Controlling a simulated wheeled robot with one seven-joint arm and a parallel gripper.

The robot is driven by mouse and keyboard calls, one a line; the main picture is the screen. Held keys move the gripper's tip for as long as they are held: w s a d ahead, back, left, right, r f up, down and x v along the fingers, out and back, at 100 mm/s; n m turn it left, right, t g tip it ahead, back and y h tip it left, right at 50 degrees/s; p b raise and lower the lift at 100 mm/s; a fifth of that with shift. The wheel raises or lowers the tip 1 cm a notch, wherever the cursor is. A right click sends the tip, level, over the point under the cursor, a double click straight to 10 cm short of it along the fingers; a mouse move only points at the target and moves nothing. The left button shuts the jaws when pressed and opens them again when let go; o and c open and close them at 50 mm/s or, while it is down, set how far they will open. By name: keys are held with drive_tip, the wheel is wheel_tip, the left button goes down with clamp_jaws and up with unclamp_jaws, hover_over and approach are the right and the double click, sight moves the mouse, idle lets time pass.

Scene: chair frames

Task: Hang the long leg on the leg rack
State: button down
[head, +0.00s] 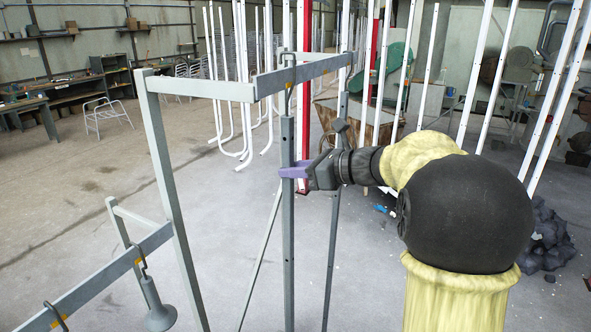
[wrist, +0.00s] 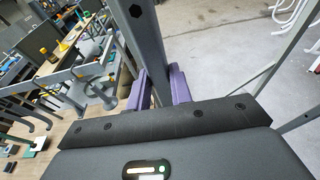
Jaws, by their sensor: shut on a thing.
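The long leg (head: 288,240) is a grey metal bar with small holes, hanging upright in the head view with its lower end out of frame. My gripper (head: 295,171), with purple fingers, is shut around its upper part. The wrist view also shows the leg (wrist: 148,45) between the purple fingers, with a dark hole in its face. The leg rack (head: 300,74) is a pale grey frame. A dark hook (head: 288,70) with a yellow mark hangs from its top bar. The leg's top is just at the hook's lower end; I cannot tell whether they are engaged.
A lower rack bar (head: 100,280) at the left carries hooks and a hanging grey bell-shaped part (head: 158,308). White hanging tubes (head: 240,90) and a red post (head: 303,60) stand behind. A workbench (head: 30,110) is far left. Open floor lies between.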

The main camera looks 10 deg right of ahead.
wheel_tip(320, 180, down, 2)
drive_tip(key=shift+f+b, duration=0.1)
drive_tip(key=shift+b, duration=0.85)
drive_tip(key=c, duration=1.2)
unclamp_jaws()
drive_tip(key=shift+o, duration=0.2)
drive_tip(key=shift+f, duration=0.1)
drive_tip(key=shift+s+d, duration=0.1)
drive_tip(key=shift+d, duration=0.05)
drive_tip(key=p+v, duration=0.1)
drive_tip(key=v, duration=0.6)
drive_tip(key=shift+s+d, duration=0.2)
drive_tip(key=shift+d, duration=0.1)
